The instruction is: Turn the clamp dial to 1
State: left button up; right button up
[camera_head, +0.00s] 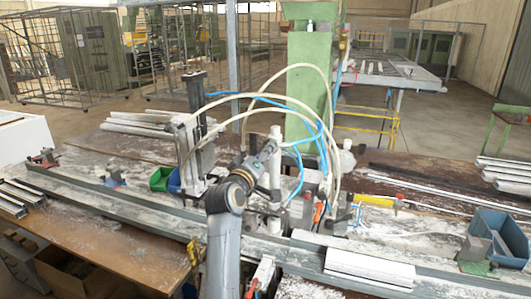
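The clamp bench (130,212) runs across the picture as a long grey metal rail on a dusty table. A clamp head with upright white cylinders (275,180) and hoses stands at its middle. I cannot make out the clamp dial or its numbers. A grey arm of mine rises from the bottom, left of centre, and bends right toward the clamp head; I take it as my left arm. My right gripper is not in view.
Blue and white hoses (297,66) loop above the clamp head, before a green column (311,90). A dark upright slide (194,115) stands left of the arm. White profiles (370,266) lie at the front right. A blue-grey bin (505,240) stands at the right.

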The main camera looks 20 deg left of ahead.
pick_arm(q)
jog(key=s, duration=0.4)
jog(key=shift+s, duration=0.4)
